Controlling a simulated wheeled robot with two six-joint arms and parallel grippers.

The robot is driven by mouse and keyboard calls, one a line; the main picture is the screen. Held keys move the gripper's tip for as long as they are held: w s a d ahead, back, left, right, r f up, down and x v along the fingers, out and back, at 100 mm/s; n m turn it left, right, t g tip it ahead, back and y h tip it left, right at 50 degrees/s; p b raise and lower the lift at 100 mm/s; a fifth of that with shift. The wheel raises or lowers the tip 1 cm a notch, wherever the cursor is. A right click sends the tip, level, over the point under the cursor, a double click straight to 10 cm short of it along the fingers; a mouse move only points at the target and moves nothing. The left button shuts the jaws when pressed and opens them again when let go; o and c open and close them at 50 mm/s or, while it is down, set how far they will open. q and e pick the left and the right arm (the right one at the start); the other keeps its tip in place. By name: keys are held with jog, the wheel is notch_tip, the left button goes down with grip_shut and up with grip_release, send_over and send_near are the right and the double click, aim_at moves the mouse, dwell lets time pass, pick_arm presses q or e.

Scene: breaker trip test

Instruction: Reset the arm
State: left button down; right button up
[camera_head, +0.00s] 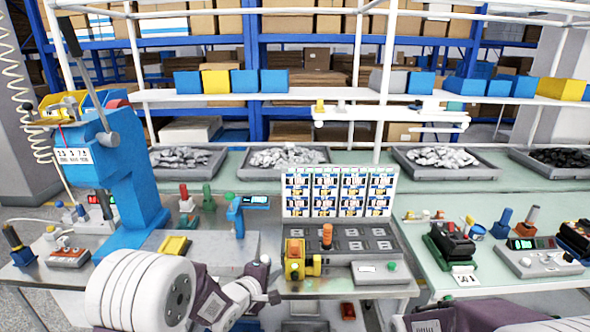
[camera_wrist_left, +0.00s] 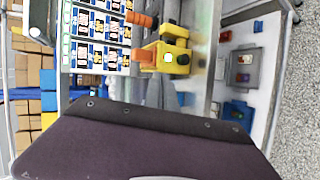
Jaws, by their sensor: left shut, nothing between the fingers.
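My left arm comes in from the lower left of the head view. Its gripper (camera_head: 270,292) is shut and empty, beside the front left corner of the grey test station (camera_head: 372,272). The station carries a yellow block (camera_head: 294,260), an orange knob (camera_head: 327,236) and a panel of breaker pictures (camera_head: 340,192). In the left wrist view the dark body of my gripper fills the lower part. Beyond it are the yellow block (camera_wrist_left: 172,57) and the panel (camera_wrist_left: 98,42). Part of my right arm (camera_head: 440,318) shows at the lower right edge; its gripper is out of view.
A blue press (camera_head: 125,170) stands on the left bench. A black and green device (camera_head: 452,242) and a grey control box (camera_head: 538,260) sit on the right bench. Trays of parts (camera_head: 185,162) line the back.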

pick_arm(q)
jog(key=s+a+f+m+g+y, duration=0.1)
jog(key=s+a+m+g+y, duration=0.35)
jog(key=s+a, duration=0.8)
jog(key=s+f+m+g, duration=0.3)
jog(key=s+m, duration=0.1)
jog(key=s, duration=0.3)
jog(key=s+f+m+g, duration=0.2)
jog(key=s+m+g, duration=0.1)
jog(key=s+m, duration=0.2)
jog(key=s, duration=0.2)
jog(key=shift+s+d+f+y, duration=0.15)
jog(key=shift+s+f+y, duration=0.15)
jog(key=shift+f+y, duration=0.1)
